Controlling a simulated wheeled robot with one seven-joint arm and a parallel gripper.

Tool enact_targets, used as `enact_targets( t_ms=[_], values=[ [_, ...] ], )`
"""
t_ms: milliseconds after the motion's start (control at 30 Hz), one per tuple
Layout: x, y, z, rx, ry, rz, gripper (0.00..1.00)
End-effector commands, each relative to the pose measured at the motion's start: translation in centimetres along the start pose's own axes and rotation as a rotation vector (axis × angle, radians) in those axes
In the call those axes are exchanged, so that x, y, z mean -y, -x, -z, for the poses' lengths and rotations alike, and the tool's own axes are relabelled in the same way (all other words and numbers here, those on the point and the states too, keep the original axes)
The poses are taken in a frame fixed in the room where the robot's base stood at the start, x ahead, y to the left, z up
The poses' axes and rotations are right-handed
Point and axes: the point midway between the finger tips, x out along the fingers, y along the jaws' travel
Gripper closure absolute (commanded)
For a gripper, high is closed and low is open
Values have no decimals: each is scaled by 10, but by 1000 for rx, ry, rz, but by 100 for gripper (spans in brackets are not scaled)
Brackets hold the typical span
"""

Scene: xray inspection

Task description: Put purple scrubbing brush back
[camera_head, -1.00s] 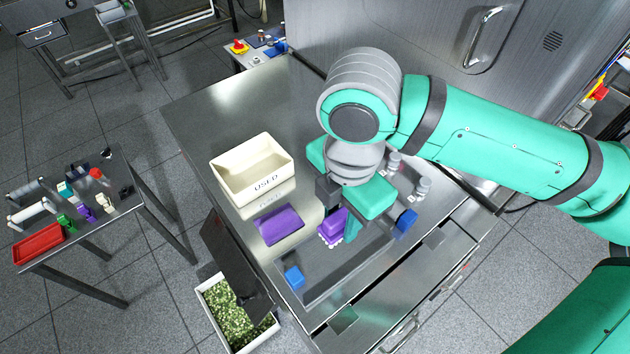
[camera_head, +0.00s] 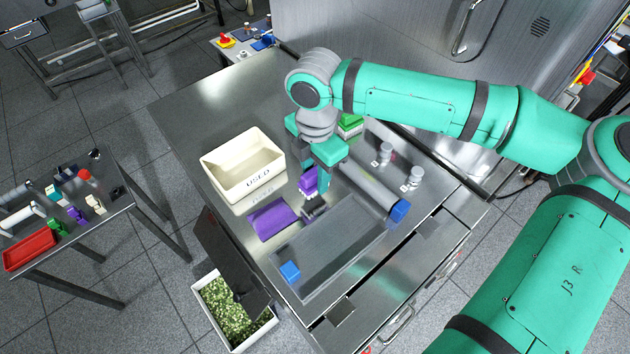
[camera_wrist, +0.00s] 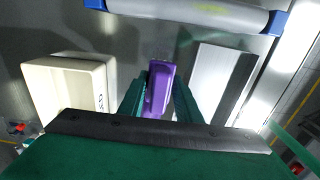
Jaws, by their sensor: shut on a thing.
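The purple scrubbing brush (camera_head: 309,181) is held in my gripper (camera_head: 314,190), just right of the cream USED bin in the head view. In the wrist view the brush (camera_wrist: 158,88) stands between my two green fingers, which are shut on it. The fingers and arm hide part of it, and I cannot tell its height above the table.
The cream USED bin (camera_head: 240,186) and a flat purple piece (camera_head: 271,217) lie left of my gripper. A grey roll with blue ends (camera_head: 372,190) and small bottles (camera_head: 415,176) are to the right. A green-topped item (camera_head: 350,122) is behind. The table's back left is clear.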

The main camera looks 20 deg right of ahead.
Motion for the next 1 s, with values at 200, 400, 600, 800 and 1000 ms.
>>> enact_targets(
  t_ms=[200, 400, 600, 800, 1000],
  values=[
    [-6, -27, -4, 0, -1, 2, 90],
    [-5, -39, -4, 1, -1, 0, 90],
    [-6, -39, -3, 1, 0, 0, 90],
    [-5, -42, -4, 1, 0, 1, 65],
    [-5, -42, -4, 1, 0, 1, 51]
  ],
)
